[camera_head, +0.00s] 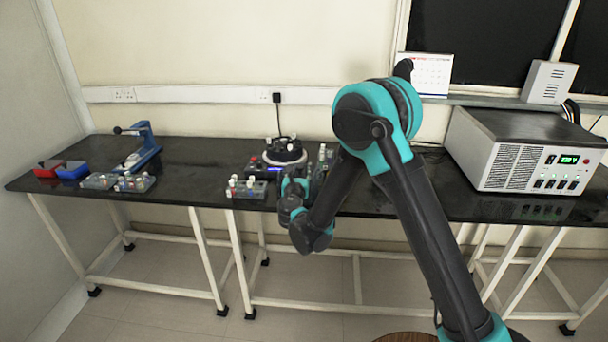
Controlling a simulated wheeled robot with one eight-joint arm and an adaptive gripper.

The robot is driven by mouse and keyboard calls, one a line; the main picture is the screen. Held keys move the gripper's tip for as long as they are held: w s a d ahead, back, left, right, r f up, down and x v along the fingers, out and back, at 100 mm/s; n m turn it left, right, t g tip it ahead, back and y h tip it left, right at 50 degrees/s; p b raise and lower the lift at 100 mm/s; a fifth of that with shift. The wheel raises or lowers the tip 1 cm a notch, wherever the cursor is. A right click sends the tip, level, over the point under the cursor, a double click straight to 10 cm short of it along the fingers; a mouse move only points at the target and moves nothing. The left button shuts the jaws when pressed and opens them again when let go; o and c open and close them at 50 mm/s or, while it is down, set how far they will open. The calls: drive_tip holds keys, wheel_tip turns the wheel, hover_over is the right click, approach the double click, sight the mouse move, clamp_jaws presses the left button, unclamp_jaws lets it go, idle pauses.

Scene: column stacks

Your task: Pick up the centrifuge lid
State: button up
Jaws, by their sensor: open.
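The centrifuge (270,171) stands on the black bench near the middle of the picture, with a small lit display on its front. A dark round piece with a pale rim, which looks like the centrifuge lid (284,146), is on top of it. My gripper (299,181) is at the end of my bent arm, just in front and to the right of the centrifuge. It is open and appears empty. The wrist hides part of the gripper and the centrifuge's lower right side. The exact gap between fingers and lid cannot be told.
A tube rack (246,189) stands in front of the centrifuge. Another rack (118,182), a blue device (146,146) and red and blue boxes (72,170) stand left. A large white power unit (522,150) stands right. The bench between the left items and centrifuge is clear.

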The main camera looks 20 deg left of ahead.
drive_tip(key=shift+w+a, duration=0.1)
drive_tip(key=shift+w, duration=0.25)
clamp_jaws()
idle(0.4)
